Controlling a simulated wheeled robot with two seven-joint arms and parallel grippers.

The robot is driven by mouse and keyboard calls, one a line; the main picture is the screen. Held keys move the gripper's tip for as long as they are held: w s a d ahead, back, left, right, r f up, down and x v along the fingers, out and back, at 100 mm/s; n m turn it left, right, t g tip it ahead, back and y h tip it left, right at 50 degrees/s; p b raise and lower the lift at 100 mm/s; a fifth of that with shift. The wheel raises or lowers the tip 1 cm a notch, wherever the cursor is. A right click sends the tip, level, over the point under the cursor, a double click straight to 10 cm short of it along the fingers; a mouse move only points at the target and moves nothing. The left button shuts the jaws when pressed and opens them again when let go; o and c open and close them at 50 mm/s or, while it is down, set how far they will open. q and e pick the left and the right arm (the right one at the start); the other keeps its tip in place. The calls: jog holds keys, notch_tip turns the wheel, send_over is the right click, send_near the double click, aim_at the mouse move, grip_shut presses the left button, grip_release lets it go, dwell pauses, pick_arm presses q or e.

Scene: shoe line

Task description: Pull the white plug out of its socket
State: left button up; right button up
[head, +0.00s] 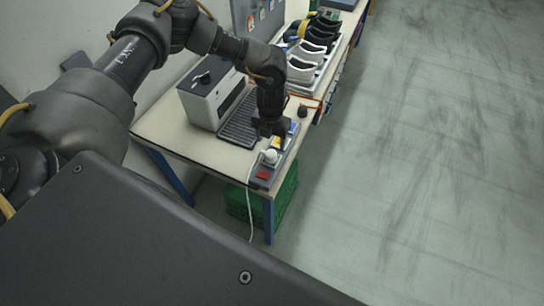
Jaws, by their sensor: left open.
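The white plug (269,157) sits in a dark power strip (260,180) along the table's front right edge. A white cord runs from the plug down over the table edge. A red switch shows at the strip's near end. My left gripper (273,138) points down over the strip, just behind the plug in the picture. It is open. A yellow part shows close to its fingertips; I cannot tell whether the fingers touch anything. My right gripper is not in view.
A grey-white machine (212,95) and a dark ribbed mat (241,122) lie left of the gripper. Shoe parts stand in a rack (305,72) farther back. A green crate (240,207) is under the table (180,135). The floor at right is clear.

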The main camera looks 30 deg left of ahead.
aim_at(271, 152)
pick_arm(q)
notch_tip(271, 152, down, 8)
jog(key=b, duration=0.6)
jog(key=shift+f, duration=0.25)
dwell(0.6)
jog(key=shift+r, duration=0.1)
jog(key=c, duration=1.3)
jog(key=shift+r+p, duration=2.5)
jog(key=shift+r, duration=0.5)
